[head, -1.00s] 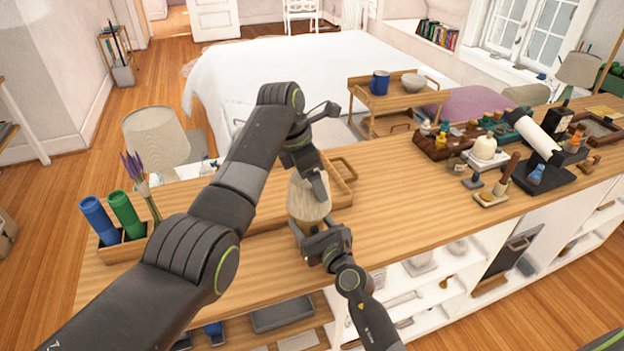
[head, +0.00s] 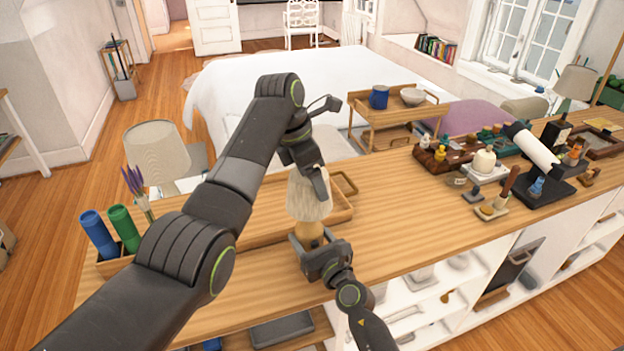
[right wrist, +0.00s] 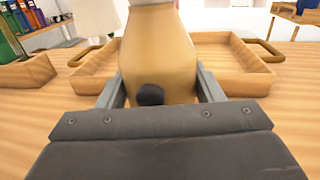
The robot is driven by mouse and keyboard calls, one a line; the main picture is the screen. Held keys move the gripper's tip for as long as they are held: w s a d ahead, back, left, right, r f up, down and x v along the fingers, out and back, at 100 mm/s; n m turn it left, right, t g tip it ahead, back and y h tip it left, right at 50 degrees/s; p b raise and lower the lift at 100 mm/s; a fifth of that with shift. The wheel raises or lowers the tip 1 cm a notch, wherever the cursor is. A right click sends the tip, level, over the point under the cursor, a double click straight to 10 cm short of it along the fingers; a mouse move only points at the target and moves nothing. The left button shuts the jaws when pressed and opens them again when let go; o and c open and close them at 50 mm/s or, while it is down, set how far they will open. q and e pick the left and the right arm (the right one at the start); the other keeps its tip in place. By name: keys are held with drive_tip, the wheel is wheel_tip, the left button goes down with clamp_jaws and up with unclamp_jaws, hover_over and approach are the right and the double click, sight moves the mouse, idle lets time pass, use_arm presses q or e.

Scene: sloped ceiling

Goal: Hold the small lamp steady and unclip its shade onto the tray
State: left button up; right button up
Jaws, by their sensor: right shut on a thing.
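The small lamp stands on the wooden counter in the middle of the head view. Its tan base (head: 308,230) shows below its pale shade (head: 308,200). My right gripper (head: 313,247) is shut on the base; the right wrist view also shows the base (right wrist: 160,50) between the fingers. My left gripper (head: 318,180) comes down from above onto the shade, which has come up with it; its far finger is hidden. The wooden tray (head: 343,215) lies behind the lamp, partly covered by my left arm. It also shows in the right wrist view (right wrist: 240,62).
A wooden holder with a blue cylinder (head: 98,233) and a green cylinder (head: 125,228) stands at the left end of the counter. The counter right of the lamp is clear.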

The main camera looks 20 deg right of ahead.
drive_tip(key=o, duration=1.5)
drive_tip(key=shift+c, duration=0.2)
drive_tip(key=shift+s, duration=0.1)
